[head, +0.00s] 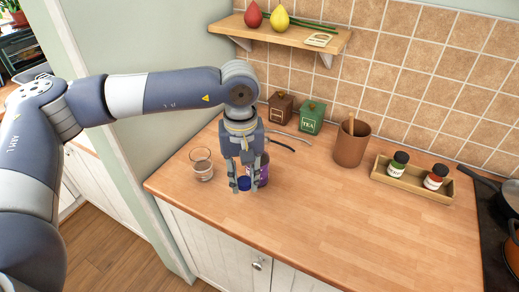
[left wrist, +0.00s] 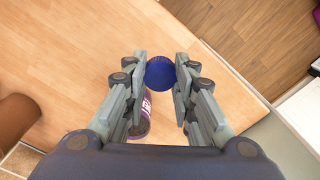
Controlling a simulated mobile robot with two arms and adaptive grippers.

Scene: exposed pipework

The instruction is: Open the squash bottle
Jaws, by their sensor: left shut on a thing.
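The squash bottle (head: 264,172) is dark purple and stands on the wooden counter, partly hidden behind my left gripper. In the left wrist view the bottle (left wrist: 141,126) shows between and behind the fingers, with a pale-lettered purple label. A round blue cap (head: 244,184) is between the fingertips of my left gripper (head: 245,187), which points down and is shut on it. The cap (left wrist: 160,72) also shows between the fingertips in the left wrist view. The cap appears apart from the bottle, in front of it. My right gripper is not in view.
A glass (head: 201,164) stands left of the gripper near the counter's edge. A brown pot (head: 351,145), a green tea tin (head: 311,118) and a wooden tray (head: 411,185) with two jars are farther back. The counter's front right is clear.

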